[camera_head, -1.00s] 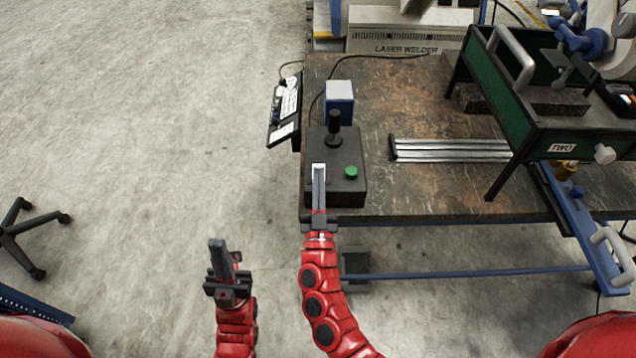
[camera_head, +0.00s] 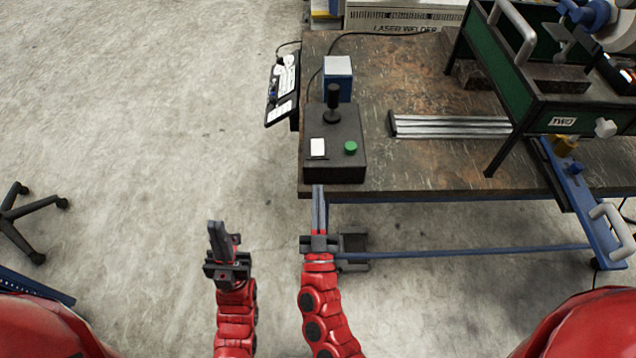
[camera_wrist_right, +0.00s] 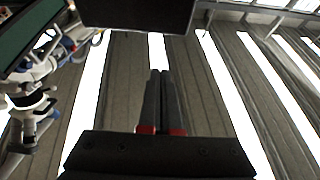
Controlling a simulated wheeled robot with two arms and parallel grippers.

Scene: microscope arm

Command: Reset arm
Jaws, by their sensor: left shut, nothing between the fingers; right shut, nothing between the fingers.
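A dark control box (camera_head: 345,165) sits on the near left corner of the workbench. It carries a black joystick (camera_head: 333,100), a white switch (camera_head: 317,147) and a round green button (camera_head: 350,147). My right gripper (camera_head: 318,189) is shut and empty, just in front of the box and apart from the switch and the button. In the right wrist view its closed fingers (camera_wrist_right: 160,78) point toward a dark block at the top edge. My left gripper (camera_head: 217,226) is shut and empty over open floor, left of the bench. A blue and white arm (camera_head: 592,20) shows at the top right, partly cut off.
The workbench (camera_head: 410,178) holds a blue box (camera_head: 338,76), metal rails (camera_head: 450,126) and a green frame (camera_head: 555,105) with handles. A dark panel (camera_head: 283,88) hangs at the bench's left edge. The floor to the left is clear up to a chair base (camera_head: 32,215).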

